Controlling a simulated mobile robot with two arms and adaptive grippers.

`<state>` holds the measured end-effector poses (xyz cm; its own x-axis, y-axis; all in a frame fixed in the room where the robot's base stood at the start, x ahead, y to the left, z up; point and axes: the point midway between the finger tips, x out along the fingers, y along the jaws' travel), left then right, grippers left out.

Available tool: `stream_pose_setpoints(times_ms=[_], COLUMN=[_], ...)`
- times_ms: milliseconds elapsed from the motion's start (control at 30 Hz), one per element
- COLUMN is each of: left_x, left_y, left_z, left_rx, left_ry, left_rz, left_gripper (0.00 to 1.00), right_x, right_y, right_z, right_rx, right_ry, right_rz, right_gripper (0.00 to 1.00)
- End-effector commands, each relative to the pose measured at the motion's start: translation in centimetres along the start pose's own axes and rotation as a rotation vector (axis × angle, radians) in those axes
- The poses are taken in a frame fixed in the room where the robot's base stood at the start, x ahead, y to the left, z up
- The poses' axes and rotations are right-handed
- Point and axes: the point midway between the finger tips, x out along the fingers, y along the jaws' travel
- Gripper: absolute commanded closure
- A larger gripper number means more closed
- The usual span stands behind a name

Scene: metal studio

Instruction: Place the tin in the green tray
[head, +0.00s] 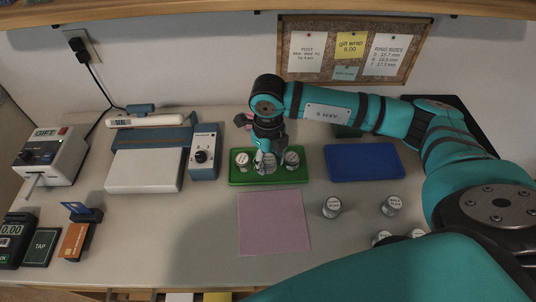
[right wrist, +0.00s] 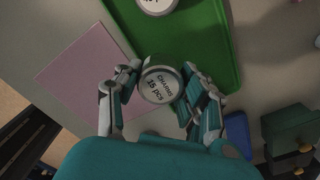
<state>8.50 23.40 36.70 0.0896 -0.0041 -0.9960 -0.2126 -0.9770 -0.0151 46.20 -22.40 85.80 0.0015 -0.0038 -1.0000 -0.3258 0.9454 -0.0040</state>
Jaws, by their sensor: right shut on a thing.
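My right gripper (head: 265,160) is over the green tray (head: 245,180). It is shut on a round silver tin (right wrist: 160,86) with a white label reading "CHARMS 15 PCS", which shows between the two fingers in the right wrist view. In the head view the gripper partly covers this held tin, and I cannot tell if it touches the tray floor. My left gripper is not in view.
A blue tray (head: 365,162) lies right of the green one. A pink sheet (head: 273,222) lies in front. Several more tins, such as one tin (head: 332,207), stand at the right near my arm. A sealer (head: 147,160) and a control box (head: 204,152) stand at the left.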

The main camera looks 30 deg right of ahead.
Motion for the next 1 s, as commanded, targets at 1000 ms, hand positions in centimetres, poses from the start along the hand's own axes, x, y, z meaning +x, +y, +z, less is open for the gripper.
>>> stream_pose_setpoints(times_ms=[1000], left_x=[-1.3], left_y=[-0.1], left_z=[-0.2], left_rx=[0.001], left_ry=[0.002], left_rz=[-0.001], left_gripper=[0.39], right_x=[4.2], right_y=[-2.6], right_z=[2.5], right_rx=[-0.002], right_ry=[0.000], right_rz=[0.001], right_gripper=[0.55])
